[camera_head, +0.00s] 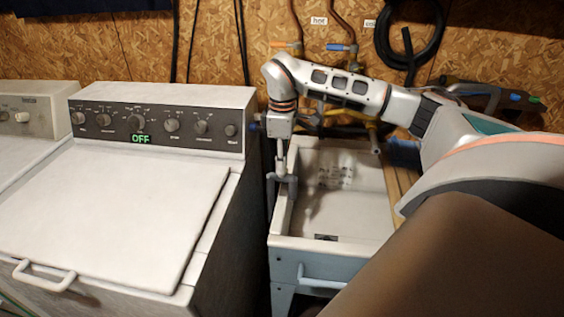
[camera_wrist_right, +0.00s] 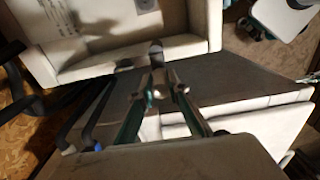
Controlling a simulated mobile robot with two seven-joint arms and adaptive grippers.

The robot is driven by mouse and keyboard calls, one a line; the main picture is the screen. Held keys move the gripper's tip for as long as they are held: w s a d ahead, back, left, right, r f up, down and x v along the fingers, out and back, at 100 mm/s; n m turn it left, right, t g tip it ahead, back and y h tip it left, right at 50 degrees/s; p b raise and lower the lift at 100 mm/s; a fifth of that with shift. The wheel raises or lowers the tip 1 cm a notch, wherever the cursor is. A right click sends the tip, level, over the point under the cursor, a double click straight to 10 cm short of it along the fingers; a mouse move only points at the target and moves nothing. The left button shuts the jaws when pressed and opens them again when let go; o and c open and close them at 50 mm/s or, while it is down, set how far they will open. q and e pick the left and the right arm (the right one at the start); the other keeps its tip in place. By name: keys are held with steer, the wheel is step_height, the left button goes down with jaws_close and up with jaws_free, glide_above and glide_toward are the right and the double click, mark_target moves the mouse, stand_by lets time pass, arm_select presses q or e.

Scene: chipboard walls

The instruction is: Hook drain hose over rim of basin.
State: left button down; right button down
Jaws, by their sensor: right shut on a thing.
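The white basin (camera_head: 283,243) stands right of the washer in the head view; its rim also shows at the top of the wrist view (camera_wrist_right: 130,62). My right gripper (camera_head: 282,172) points down at the basin's left rim. It is shut on the grey drain hose (camera_head: 285,188), a short piece of which shows at the rim. In the wrist view the fingertips (camera_wrist_right: 163,90) close together, and the dark rounded hose end (camera_wrist_right: 156,48) overlaps the rim. I cannot tell whether the hose touches the rim. The rest of the hose is hidden. My left gripper is not in view.
The washer (camera_head: 110,205), its panel reading OFF, stands left of the basin across a narrow dark gap. Taps and copper pipes (camera_head: 340,47) are behind the basin. A black coiled hose (camera_head: 408,45) hangs on the chipboard wall. Dark hoses (camera_wrist_right: 95,115) run beside the basin.

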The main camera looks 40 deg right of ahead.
steer(key=shift+f, duration=0.15)
steer(key=shift+f, duration=0.15)
steer(key=shift+f+b, duration=1.25)
steer(key=shift+f, duration=0.65)
steer(key=shift+f, duration=0.1)
